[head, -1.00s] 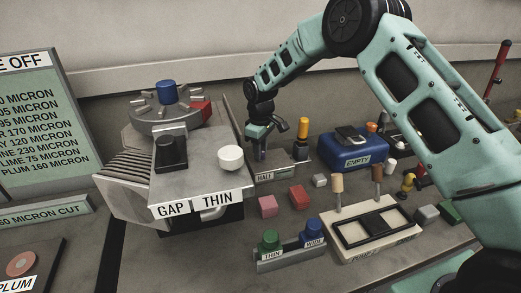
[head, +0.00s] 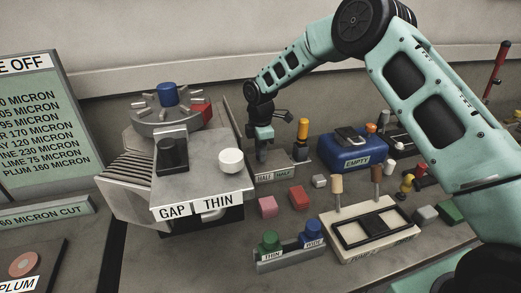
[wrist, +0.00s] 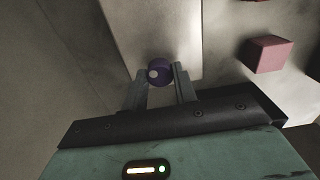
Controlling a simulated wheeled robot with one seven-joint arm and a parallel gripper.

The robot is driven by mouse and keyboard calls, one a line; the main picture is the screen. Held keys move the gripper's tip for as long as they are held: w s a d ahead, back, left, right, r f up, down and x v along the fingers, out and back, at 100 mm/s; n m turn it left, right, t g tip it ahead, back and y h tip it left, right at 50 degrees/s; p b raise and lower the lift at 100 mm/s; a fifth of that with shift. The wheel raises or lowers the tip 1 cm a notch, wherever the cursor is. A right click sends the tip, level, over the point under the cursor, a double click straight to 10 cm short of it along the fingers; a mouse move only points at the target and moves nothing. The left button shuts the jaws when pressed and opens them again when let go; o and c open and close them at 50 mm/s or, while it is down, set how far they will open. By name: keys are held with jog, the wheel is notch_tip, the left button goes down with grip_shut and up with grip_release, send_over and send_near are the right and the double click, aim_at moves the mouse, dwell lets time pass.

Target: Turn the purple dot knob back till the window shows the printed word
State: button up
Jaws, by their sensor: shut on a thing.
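The purple knob (wrist: 160,72) with a pale dot shows between my fingertips in the wrist view, the dot left of its middle. My gripper (wrist: 159,80) is shut on it. In the head view my gripper (head: 262,153) points down over a low grey box (head: 296,171) and hides the knob. The box's front carries a white label (head: 264,177) that seems to read HALF. The window (head: 283,173) right of it shows small greenish lettering that also looks like HALF, though it is tiny.
The grey GAP machine (head: 200,180) with a white knob (head: 231,161) is close on the left. A pink block (head: 267,206) and red block (head: 298,197) lie in front; a blue EMPTY box (head: 350,155) stands right.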

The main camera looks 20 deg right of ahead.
jog(key=shift+n, duration=0.4)
jog(key=o, duration=1)
notch_tip(320, 180, up, 18)
jog(key=b, duration=0.2)
jog(key=shift+f+b, duration=0.25)
jog(key=shift+b, duration=0.05)
